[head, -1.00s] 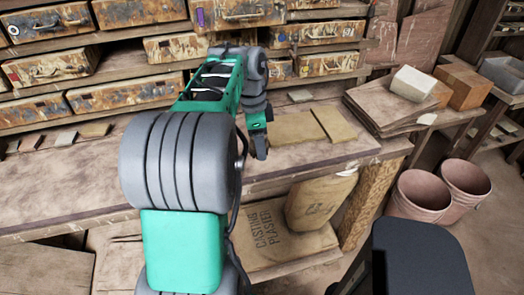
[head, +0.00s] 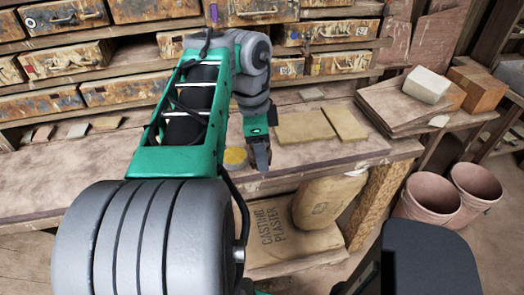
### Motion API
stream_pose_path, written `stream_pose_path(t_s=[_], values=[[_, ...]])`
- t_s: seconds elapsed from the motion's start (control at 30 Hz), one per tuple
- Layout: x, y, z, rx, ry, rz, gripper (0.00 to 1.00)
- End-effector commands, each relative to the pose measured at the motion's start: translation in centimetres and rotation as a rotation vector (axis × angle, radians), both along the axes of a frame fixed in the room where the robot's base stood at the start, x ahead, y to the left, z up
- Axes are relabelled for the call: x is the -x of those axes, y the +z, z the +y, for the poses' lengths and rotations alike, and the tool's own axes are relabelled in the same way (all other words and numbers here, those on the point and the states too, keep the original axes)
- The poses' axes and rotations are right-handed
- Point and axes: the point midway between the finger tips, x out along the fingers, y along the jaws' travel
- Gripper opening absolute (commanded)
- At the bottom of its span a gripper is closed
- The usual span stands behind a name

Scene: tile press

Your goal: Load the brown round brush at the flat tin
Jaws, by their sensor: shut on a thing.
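My gripper (head: 260,158) points down over the front part of the workbench, seen from behind my arm. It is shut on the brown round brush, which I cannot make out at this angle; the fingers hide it. A flat round tin (head: 235,157) with a yellow top face sits on the bench just left of my gripper, partly covered by my arm. I cannot tell whether the brush touches anything.
Two flat tan slabs (head: 305,127) lie on the bench right of my gripper. Stacked boards with a pale block (head: 427,84) stand farther right. Drawers (head: 140,88) line the back. Pink buckets (head: 430,198) stand on the floor at right. The bench (head: 60,175) has bare room at left.

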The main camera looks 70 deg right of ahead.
Motion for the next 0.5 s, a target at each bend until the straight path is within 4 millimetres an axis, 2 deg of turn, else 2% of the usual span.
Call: stream_pose_path(t_s=[0.03, 0.17, 0.3, 0.37, 0.5], values=[[0.0, 0.0, 0.0, 0.0, 0.0, 0.0, 0.29], [0.0, 0.0, 0.0, 0.0, 0.0, 0.0, 0.19], [-0.6, -0.6, 0.0, 0.0, 0.018, 0.0, 0.19], [-1.1, -1.6, 0.1, -0.003, 0.033, 0.001, 0.19], [-3.5, -5.3, -0.5, -0.005, 0.092, 0.002, 0.19]])
